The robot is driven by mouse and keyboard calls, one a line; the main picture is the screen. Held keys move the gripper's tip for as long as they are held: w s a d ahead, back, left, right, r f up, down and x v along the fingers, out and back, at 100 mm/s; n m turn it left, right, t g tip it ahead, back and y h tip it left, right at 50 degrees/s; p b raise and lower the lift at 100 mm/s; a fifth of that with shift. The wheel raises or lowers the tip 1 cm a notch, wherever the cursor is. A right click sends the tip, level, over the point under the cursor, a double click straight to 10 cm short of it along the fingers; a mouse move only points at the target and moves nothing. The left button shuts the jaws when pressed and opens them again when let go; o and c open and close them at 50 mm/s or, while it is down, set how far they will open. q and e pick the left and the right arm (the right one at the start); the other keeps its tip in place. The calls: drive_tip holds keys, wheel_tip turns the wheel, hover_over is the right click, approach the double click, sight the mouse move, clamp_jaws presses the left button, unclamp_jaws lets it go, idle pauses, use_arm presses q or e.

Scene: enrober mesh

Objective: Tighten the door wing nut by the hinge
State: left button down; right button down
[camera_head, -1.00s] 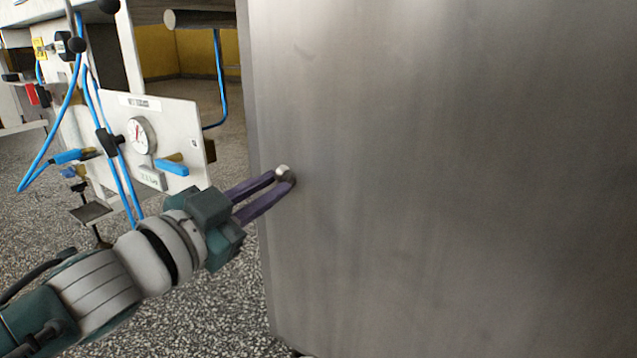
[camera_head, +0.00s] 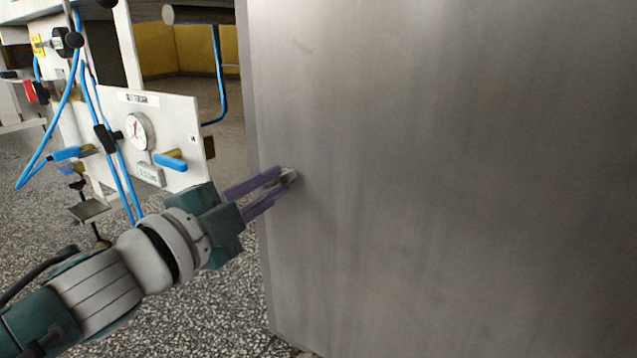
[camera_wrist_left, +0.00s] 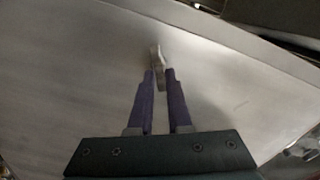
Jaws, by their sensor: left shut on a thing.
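A small metal wing nut (camera_head: 289,175) sits on the large brushed-steel door (camera_head: 430,180), near its left edge. My left gripper (camera_head: 284,181) reaches in from the left, its purple fingers shut on the wing nut. In the left wrist view the nut (camera_wrist_left: 157,62) stands upright between and just beyond the fingertips (camera_wrist_left: 160,75) against the grey steel face. The fingers partly cover the nut in both views. The hinge cannot be made out. My right gripper is not in view.
A white panel with a pressure gauge (camera_head: 138,131), a blue-handled valve (camera_head: 170,161) and blue hoses (camera_head: 104,130) stands left of the door, behind my left arm. Speckled floor (camera_head: 235,300) shows below. The steel face right of the nut is clear.

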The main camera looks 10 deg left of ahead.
use_arm(q)
drive_tip(key=shift+f+m+b, duration=0.15)
drive_tip(key=shift+m+b, duration=0.1)
drive_tip(key=shift+m, duration=1)
drive_tip(key=shift+f+m+b, duration=0.1)
drive_tip(key=shift+m+b, duration=0.1)
drive_tip(key=shift+m, duration=1.05)
drive_tip(key=c, duration=0.9)
unclamp_jaws()
drive_tip(key=shift+r, duration=0.1)
drive_tip(key=shift+s+a+p, duration=0.15)
drive_tip(key=shift+s+p, duration=0.2)
drive_tip(key=shift+s, duration=0.15)
drive_tip(key=p+v, duration=0.3)
drive_tip(key=v, duration=0.6)
